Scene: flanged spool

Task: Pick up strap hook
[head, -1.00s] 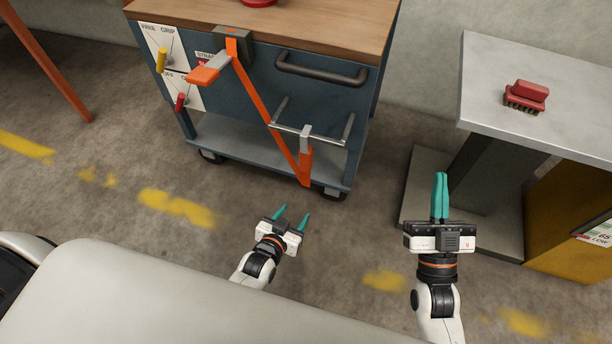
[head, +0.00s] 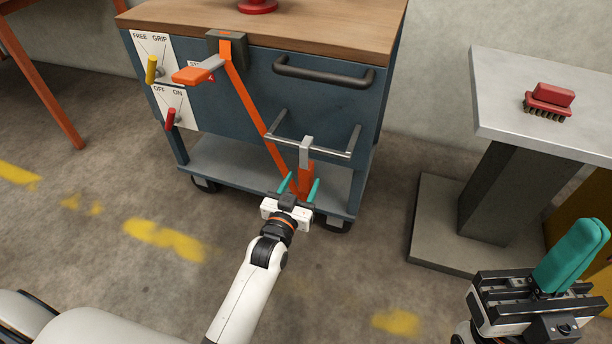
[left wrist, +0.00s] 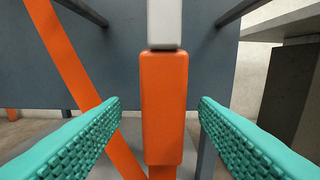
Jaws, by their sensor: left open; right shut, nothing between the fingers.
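The strap hook has an orange grip (head: 306,179) below a grey hook (head: 306,147) that hangs over a bar on the cart's front. In the left wrist view, the orange grip (left wrist: 164,105) stands upright between my left gripper's teal fingers, with a gap on each side. My left gripper (head: 300,184) is open around or just in front of the grip; the exact depth is hard to tell. An orange strap (head: 252,103) runs from a grey ratchet box (head: 227,46) down to the grip, whose lower end is partly hidden. My right gripper (head: 572,255) is shut and empty at the lower right.
The bar (head: 330,150) sticks out from the blue cart (head: 240,125), above its lower shelf (head: 230,165). A handle (head: 322,75) is higher up. Yellow (head: 151,68) and red (head: 171,117) levers are at left. A grey table (head: 510,75) with a red brush (head: 549,99) stands at right.

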